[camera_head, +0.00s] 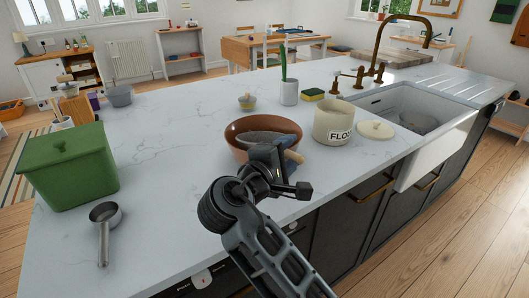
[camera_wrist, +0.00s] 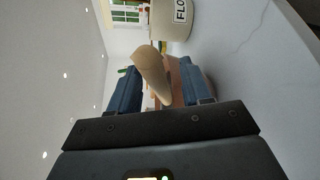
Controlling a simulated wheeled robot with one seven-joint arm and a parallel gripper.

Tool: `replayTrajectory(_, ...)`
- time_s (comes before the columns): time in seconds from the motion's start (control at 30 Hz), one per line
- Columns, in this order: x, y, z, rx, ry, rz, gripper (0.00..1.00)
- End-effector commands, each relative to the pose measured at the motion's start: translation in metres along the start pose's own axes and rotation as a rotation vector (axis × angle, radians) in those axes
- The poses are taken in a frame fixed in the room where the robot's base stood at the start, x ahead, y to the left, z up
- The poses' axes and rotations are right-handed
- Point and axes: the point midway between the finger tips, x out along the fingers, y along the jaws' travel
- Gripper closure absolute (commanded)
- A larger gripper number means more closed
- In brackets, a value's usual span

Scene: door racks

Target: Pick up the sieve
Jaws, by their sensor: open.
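The sieve, with a dark mesh head (camera_head: 262,137) and a pale wooden handle (camera_head: 294,156), rests in a brown bowl (camera_head: 236,127) on the counter. Its handle sticks out over the near right rim. In the wrist view the wooden handle (camera_wrist: 150,72) fills the gap between the two blue-grey fingers of my gripper (camera_wrist: 158,76). The fingers stand apart on either side of it; I cannot tell whether either touches it. In the head view my gripper (camera_head: 284,168) is at the bowl's near right side, partly hidden by my own wrist.
A flour canister (camera_head: 333,122) stands close right of the bowl, with a round lid (camera_head: 375,130) beside it. A white cup (camera_head: 289,92) and sponge (camera_head: 313,94) are behind. A green bin (camera_head: 70,170) and metal scoop (camera_head: 104,215) are at left. The counter between is clear.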

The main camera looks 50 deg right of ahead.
Motion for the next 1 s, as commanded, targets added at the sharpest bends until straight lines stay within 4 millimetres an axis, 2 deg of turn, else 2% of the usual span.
replayTrajectory(0.07, -0.0002, 0.0000, 0.0000, 0.000, 0.000, 0.000, 0.58)
replayTrajectory(0.5, -0.0004, 0.0000, 0.0000, 0.000, 0.000, 0.000, 1.00)
replayTrajectory(1.0, -0.0005, 0.0002, 0.0001, 0.001, 0.000, 0.000, 1.00)
